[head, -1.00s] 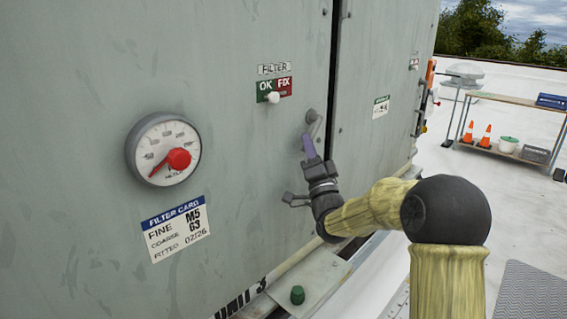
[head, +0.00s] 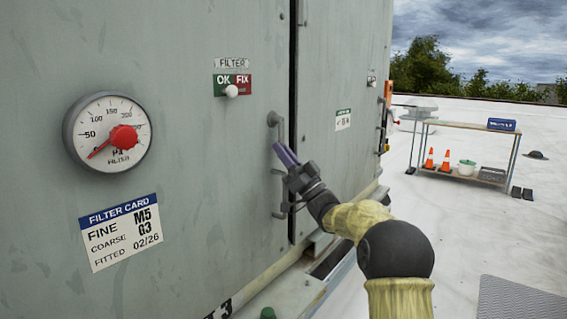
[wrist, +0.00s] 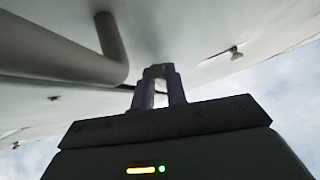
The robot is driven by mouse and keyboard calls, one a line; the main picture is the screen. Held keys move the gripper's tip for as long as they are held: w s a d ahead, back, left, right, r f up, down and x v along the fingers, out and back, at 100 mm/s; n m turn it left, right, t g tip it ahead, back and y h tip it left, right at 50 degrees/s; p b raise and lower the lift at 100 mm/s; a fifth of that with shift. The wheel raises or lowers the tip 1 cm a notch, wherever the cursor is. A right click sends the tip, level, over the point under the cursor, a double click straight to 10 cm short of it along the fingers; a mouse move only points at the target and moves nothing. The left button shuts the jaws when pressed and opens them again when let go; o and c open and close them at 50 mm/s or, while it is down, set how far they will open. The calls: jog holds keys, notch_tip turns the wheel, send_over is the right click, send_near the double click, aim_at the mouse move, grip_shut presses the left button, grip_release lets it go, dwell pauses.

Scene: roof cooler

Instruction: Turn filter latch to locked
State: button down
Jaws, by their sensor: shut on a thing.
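A grey handle (head: 273,119), which looks like the filter latch, stands on the grey-green panel left of the dark door seam. My gripper (head: 284,154) is at this handle, its purple fingers pointing up and left. In the wrist view, my gripper (wrist: 159,82) is shut with a grey rounded piece between its fingertips, seemingly part of the latch. The fingers hide where they grip it. Above, the FILTER sign (head: 232,85) has a green OK half and a red FIX half, with a white knob (head: 231,91) near their border.
A round gauge (head: 108,133) with a red pointer and a filter card (head: 121,232) are on the panel at left. In the wrist view, a thick bent bar (wrist: 75,57) lies close at left. A shelf (head: 465,127) with cones stands far right on open roof.

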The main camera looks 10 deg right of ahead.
jog(key=n+g, duration=0.1)
jog(key=n+g+y, duration=0.1)
jog(key=d+n+y, duration=0.1)
jog(key=shift+w+r+g+b, duration=0.15)
jog(key=shift+w+g+b, duration=0.15)
jog(key=shift+g, duration=0.1)
jog(key=shift+w+a+r+n+g, duration=0.15)
jog(key=shift+n+g, duration=0.15)
jog(key=shift+n, duration=0.3)
